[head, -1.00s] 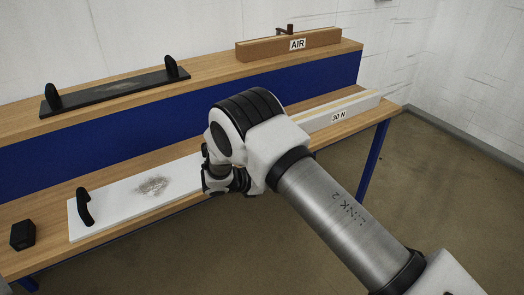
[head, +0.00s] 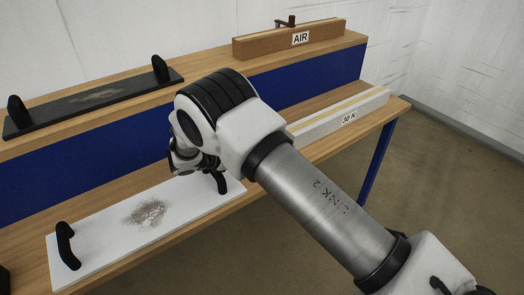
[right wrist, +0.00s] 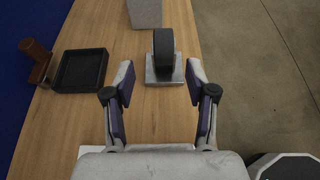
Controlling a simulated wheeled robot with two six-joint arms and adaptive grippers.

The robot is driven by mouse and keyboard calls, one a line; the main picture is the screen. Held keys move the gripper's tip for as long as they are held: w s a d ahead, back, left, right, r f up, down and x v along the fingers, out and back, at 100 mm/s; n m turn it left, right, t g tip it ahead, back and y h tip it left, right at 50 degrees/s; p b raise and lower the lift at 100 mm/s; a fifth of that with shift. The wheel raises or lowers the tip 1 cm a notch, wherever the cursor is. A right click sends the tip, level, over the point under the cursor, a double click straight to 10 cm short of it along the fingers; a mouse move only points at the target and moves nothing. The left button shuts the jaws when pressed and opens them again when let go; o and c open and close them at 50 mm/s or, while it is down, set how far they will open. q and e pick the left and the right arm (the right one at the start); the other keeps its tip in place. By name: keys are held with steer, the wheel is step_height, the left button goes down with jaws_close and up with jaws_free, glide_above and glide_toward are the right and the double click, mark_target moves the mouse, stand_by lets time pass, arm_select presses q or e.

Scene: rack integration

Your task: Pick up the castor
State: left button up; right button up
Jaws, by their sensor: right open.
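The castor (right wrist: 164,52), a black wheel on a grey metal plate, stands on the wooden bench in the right wrist view, just beyond my right gripper. My right gripper (right wrist: 161,86) is open, with one finger to each side of the line to the castor. Its fingertips appear close to the near edge of the plate, and nothing is held. In the head view my right arm (head: 290,190) hides the castor and most of the gripper. My left gripper is not in view.
A black tray (right wrist: 80,71) and a brown-handled piece (right wrist: 37,58) lie left of the castor; a grey block (right wrist: 145,14) stands behind it. The head view shows a white panel with black handles (head: 100,228), a 30 N block (head: 340,112) and an AIR block (head: 270,46). Floor lies right of the bench.

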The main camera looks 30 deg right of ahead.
steer(key=x, duration=0.5)
steer(key=p+x, duration=0.1)
steer(key=x, duration=0.1)
steer(key=shift+s+d+r, duration=0.15)
steer(key=shift+s+d, duration=0.05)
steer(key=shift+d, duration=0.25)
steer(key=shift+r, duration=0.1)
jaws_close()
